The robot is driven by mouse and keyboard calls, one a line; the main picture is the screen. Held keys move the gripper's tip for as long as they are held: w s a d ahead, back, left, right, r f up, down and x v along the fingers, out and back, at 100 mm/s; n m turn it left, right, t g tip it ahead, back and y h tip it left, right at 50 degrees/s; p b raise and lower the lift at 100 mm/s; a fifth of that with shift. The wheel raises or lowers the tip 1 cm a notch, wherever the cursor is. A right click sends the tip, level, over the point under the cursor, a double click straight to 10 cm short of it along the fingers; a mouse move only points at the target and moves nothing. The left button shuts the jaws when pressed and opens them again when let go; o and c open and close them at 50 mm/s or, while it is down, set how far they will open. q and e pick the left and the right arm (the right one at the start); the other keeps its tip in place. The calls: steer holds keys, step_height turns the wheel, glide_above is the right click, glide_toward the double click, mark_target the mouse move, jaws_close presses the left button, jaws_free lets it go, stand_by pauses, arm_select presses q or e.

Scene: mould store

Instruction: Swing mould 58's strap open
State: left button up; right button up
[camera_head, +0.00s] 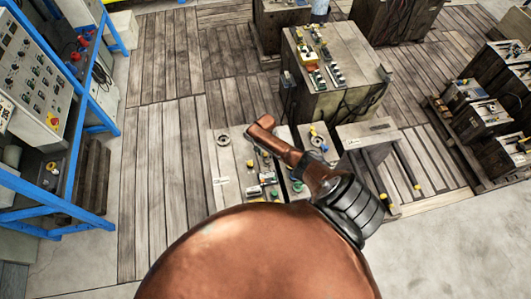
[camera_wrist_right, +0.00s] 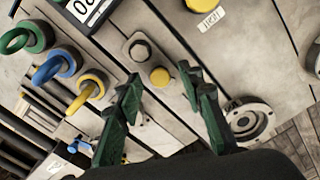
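In the right wrist view, a pale grey mould top fills most of the picture. In the head view, my copper arm covers part of the moulds. My left gripper is not in view.
Green (camera_wrist_right: 27,37), blue (camera_wrist_right: 55,66) and yellow (camera_wrist_right: 88,90) lifting eyes stand beside the strap. A round metal ring (camera_wrist_right: 250,121) is at the right. In the head view, a larger mould block (camera_head: 335,102) stands behind, and a blue-framed rack (camera_head: 95,133) at left.

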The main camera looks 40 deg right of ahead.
mark_target(265, 154)
step_height(265, 154, up, 12)
stand_by(0.6)
stand_by(0.5)
